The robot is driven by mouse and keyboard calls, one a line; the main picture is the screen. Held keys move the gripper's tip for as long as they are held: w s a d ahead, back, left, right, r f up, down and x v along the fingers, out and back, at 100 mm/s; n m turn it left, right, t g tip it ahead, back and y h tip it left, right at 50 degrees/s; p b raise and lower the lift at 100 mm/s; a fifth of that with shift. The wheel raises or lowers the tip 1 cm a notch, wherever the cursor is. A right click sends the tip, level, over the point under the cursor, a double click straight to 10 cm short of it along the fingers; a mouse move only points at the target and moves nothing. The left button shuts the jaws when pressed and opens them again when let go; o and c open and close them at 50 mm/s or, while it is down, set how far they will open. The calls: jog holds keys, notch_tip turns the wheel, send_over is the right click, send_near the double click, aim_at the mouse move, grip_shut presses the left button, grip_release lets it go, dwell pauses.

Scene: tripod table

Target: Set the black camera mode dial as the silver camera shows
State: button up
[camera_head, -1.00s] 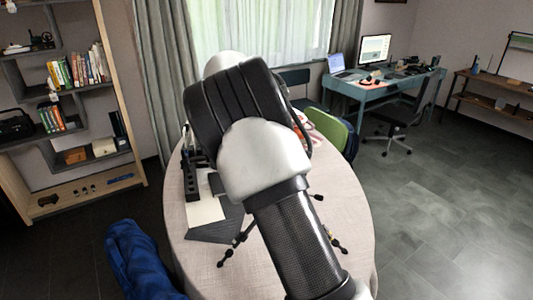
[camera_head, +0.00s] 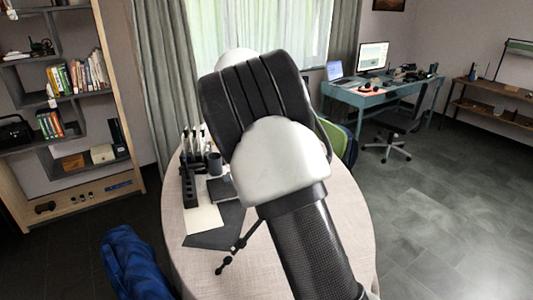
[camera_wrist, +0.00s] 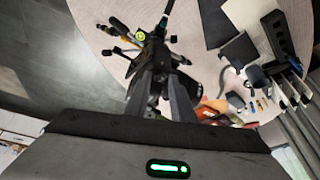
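In the wrist view, a black tripod-like thing (camera_wrist: 152,48) with thin knobbed legs stands on the round table (camera_wrist: 95,22). A small green round mark shows on it. The two fingers of my gripper (camera_wrist: 163,84) are apart, pointing at this dark thing, with dark parts seen between them. I cannot tell whether they touch it. The black camera and its mode dial cannot be made out among the dark shapes. I cannot pick out the silver camera. In the head view my arm hides the gripper and the table's middle; a black tripod leg (camera_head: 240,243) shows beside the arm.
On the table's left are a black organizer (camera_head: 190,186), a dark mug (camera_head: 214,163), a dark notebook (camera_head: 222,189), pale paper (camera_head: 204,219) and a dark mat (camera_head: 213,238). Orange items (camera_wrist: 212,108) lie near my gripper. A blue cloth-like thing (camera_head: 140,262) is beside the table.

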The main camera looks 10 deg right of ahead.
jog(key=shift+o, duration=0.9)
